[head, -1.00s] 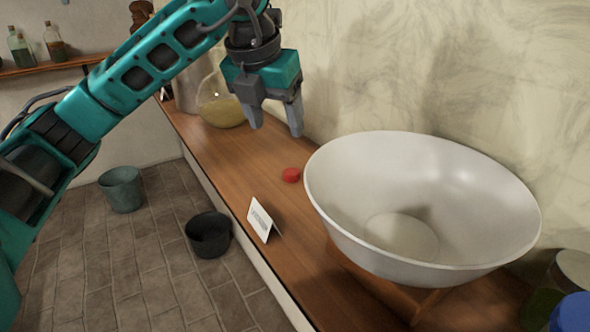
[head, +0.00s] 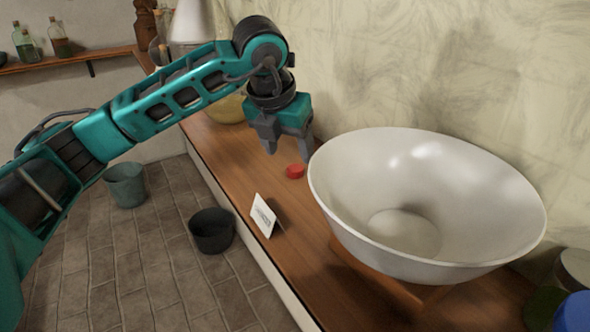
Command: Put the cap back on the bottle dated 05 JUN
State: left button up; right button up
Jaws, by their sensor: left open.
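A small red cap (head: 295,171) lies on the wooden counter, just left of a large white bowl. My left gripper (head: 289,157) is open and points down, with its fingertips just above and behind the cap in the picture; it does not hold it. A white folded card (head: 263,215) stands on the counter near its front edge; its print is too small to read. I cannot make out a bottle dated 05 JUN in this view. My right gripper is not in view.
The large white bowl (head: 335,205) fills the right of the wooden counter (head: 225,155). A flask with yellow liquid (head: 229,109) stands behind my left arm. A dark bucket (head: 211,232) and a grey-green bucket (head: 126,186) stand on the floor. Bottles line a wall shelf (head: 95,54).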

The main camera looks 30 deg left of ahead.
aim_at(294, 169)
pick_arm(q)
jog(key=x, duration=0.5)
jog(key=shift+c, duration=0.5)
jog(key=c, duration=1)
notch_tip(294, 169, up, 20)
jog(key=p, duration=0.1)
